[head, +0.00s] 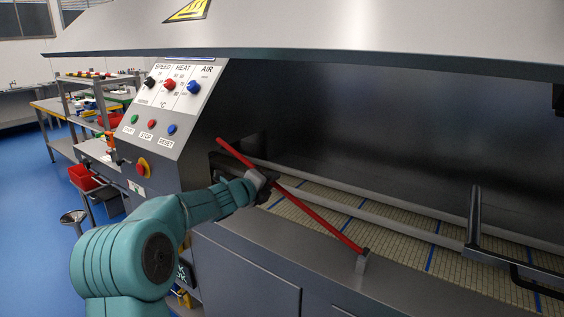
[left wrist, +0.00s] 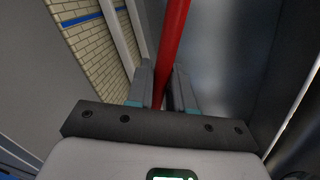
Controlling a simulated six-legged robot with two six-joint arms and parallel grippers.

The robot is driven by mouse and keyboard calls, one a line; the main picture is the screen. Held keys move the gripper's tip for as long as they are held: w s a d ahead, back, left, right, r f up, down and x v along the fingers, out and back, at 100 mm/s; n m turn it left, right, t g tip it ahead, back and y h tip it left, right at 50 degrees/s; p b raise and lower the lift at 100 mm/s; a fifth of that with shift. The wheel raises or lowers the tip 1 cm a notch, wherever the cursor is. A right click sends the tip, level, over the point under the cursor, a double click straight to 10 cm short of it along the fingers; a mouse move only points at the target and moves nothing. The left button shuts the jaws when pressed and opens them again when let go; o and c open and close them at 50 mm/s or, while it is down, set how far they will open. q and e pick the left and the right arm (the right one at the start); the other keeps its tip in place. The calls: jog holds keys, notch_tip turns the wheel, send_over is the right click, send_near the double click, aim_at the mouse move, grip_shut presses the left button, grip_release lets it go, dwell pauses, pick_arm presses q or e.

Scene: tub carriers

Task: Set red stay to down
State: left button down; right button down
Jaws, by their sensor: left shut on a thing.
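The red stay (head: 318,220) is a long thin red rod. Its lower right end meets a small grey bracket on the machine's front ledge, and it slants up to the left to a free end. It is tilted, neither upright nor flat. My left gripper (head: 264,185) is shut on the stay, between its middle and its upper end. In the left wrist view the red stay (left wrist: 172,45) runs between the two fingers of the left gripper (left wrist: 160,88). The raised grey hood (head: 300,35) spans the top of the head view. My right gripper is not in view.
A control panel (head: 165,105) with knobs and buttons stands left of the stay. Behind the stay lies a tan belt (head: 400,235) with blue stripes and grey rails. A black handle (head: 475,225) is at the right. Benches and a red bin (head: 83,177) stand at left.

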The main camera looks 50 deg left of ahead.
pick_arm(q)
jog(key=f+n, duration=0.1)
jog(key=f, duration=0.2)
jog(key=a+f+n, duration=0.1)
jog(key=f, duration=0.3)
jog(key=a+f+n+h, duration=0.1)
jog(key=f, duration=0.2)
jog(key=shift+s+a+f, duration=0.15)
jog(key=shift+s+f, duration=0.05)
jog(key=shift+s, duration=0.1)
jog(key=shift+f+n, duration=0.5)
jog(key=shift+f, duration=0.5)
jog(key=shift+f, duration=0.15)
jog(key=c, duration=1.2)
grip_release()
jog(key=shift+s, duration=0.2)
jog(key=b+v, duration=0.1)
jog(key=v, duration=1.4)
jog(key=shift+s, duration=0.4)
